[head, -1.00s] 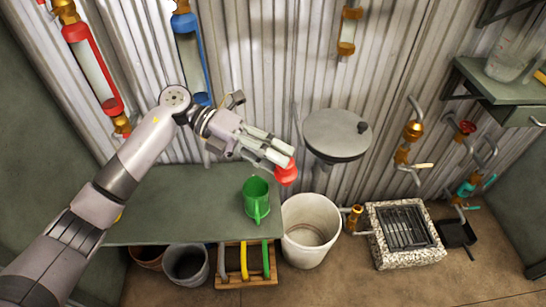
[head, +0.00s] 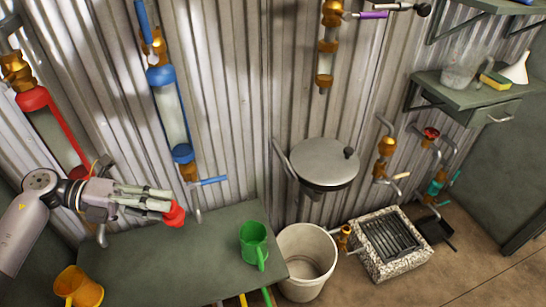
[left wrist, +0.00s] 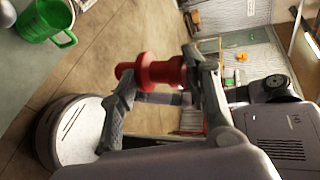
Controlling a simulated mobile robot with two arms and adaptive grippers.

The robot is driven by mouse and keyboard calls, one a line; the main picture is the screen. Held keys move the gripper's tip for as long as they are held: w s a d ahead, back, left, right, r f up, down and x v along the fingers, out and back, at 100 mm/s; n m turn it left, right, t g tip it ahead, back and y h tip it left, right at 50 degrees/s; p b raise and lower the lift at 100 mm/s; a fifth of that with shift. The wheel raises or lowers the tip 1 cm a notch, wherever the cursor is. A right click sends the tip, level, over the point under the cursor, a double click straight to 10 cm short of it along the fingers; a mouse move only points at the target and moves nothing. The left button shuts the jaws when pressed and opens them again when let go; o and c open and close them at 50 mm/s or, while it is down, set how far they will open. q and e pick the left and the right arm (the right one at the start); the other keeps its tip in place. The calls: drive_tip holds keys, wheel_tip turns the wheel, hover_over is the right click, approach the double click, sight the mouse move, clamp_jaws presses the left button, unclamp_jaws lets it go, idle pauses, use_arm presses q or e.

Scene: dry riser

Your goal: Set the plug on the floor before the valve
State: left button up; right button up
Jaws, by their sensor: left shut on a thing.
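A red plug (head: 175,214) is held in my left gripper (head: 165,207), above the green table at the left of the head view. In the left wrist view the red plug (left wrist: 153,72) sits between the two fingers of the left gripper (left wrist: 160,78), which are shut on it. Several valves are on the corrugated wall: a brass one with a red handwheel (head: 431,133) at the right, and one with a blue lever (head: 212,181) below a blue-capped tube (head: 170,110). I cannot tell which valve the task means. My right gripper is not in view.
A green mug (head: 254,243) and an orange mug (head: 78,287) stand on the table (head: 170,262). A white bucket (head: 305,262), a stone-rimmed drain (head: 392,243) and a black dustpan (head: 436,229) are on the floor. Bare floor (head: 455,275) shows at the lower right.

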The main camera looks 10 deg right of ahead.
use_arm(q)
drive_tip(key=a+f+n+t, duration=0.2)
drive_tip(key=a+f+t, duration=0.1)
drive_tip(key=a, duration=0.3)
drive_tip(key=s+d+n+t+y, duration=0.2)
drive_tip(key=s+d+n+t, duration=0.2)
drive_tip(key=d+n+t, duration=0.2)
drive_tip(key=shift+s+f+t, duration=0.15)
drive_tip(key=shift+f+t, duration=0.15)
drive_tip(key=shift+t, duration=0.2)
